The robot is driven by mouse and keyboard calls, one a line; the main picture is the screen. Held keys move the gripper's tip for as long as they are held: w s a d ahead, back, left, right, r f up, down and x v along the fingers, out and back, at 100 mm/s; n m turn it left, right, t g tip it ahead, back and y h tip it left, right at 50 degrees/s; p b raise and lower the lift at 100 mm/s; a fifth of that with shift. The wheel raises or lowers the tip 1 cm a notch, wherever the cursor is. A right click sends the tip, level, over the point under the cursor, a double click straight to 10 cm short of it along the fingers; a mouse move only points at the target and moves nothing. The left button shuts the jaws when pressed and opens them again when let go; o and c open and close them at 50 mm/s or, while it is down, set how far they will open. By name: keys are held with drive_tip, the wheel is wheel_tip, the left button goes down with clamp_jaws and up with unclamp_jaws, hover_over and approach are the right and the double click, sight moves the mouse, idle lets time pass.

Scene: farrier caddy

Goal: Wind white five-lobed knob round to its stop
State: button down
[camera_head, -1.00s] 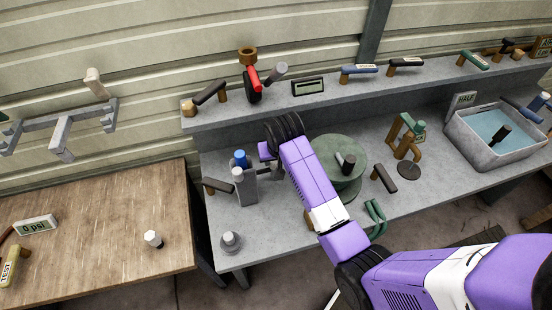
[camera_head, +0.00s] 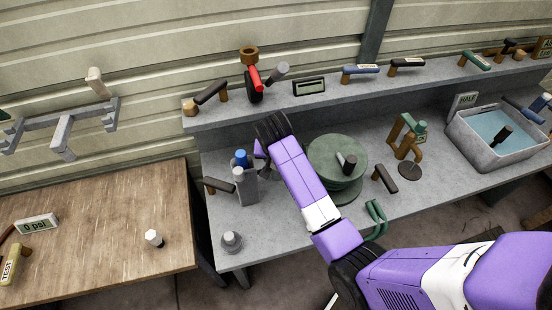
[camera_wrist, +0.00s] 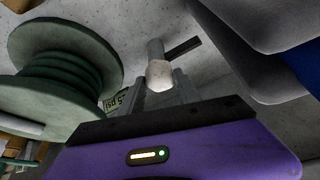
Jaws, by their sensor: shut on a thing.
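The white knob (camera_wrist: 160,75) shows near the middle of the wrist view, just beyond the dark edge of my purple palm. My gripper (camera_wrist: 162,88) appears shut on it, with grey fingers on either side. Its lobes are too small to count. A grey cylinder (camera_wrist: 155,48) shows just beyond the knob. In the head view my gripper (camera_head: 261,150) is beside a grey block (camera_head: 246,191), right of its blue cap (camera_head: 240,157) and pale cap (camera_head: 238,173). The fingers and their grip are hidden there.
A green spool (camera_head: 337,160) stands close to the right of my arm. A dark-handled lever (camera_head: 218,186) and a grey knob (camera_head: 231,240) are left and in front. A partly hidden psi plate (camera_wrist: 122,99) shows beside the spool. Large grey shapes (camera_wrist: 260,22) crowd the wrist view's upper right.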

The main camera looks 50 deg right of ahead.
drive_tip(key=c, duration=0.9)
unclamp_jaws()
drive_tip(key=shift+o, duration=0.2)
drive_tip(key=shift+r, duration=0.1)
drive_tip(key=b+v, duration=0.1)
drive_tip(key=v, duration=0.6)
drive_tip(key=shift+r, duration=0.3)
drive_tip(key=shift+s+a, duration=0.15)
